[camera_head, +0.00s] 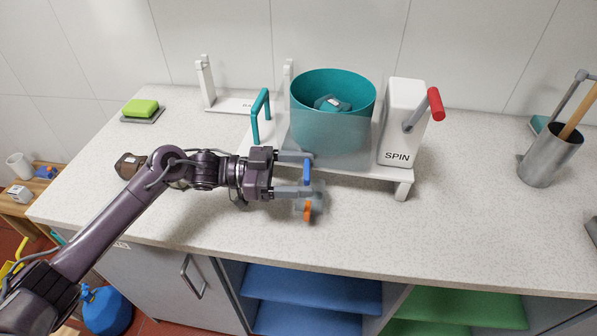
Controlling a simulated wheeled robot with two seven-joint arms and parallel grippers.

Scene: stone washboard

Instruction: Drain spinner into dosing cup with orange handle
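The spinner is a teal drum (350,122) in a white frame with a box marked SPIN (398,135) and a red-knobbed crank (435,103). A dark teal item (331,104) lies inside the drum. My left gripper (312,174) is in front of the drum, its fingers apart. A small blue lever (306,172) shows between the fingertips; I cannot tell if they touch it. A small grey cup with an orange handle (308,211) stands on the counter just below the gripper, partly hidden by the lower finger. My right gripper is not in view.
A teal handle (260,114) stands left of the drum. A green sponge (140,107) lies at the back left. A metal canister (549,156) with tools stands at the right. The counter (450,220) is clear between spinner and canister. A tiled wall closes the back.

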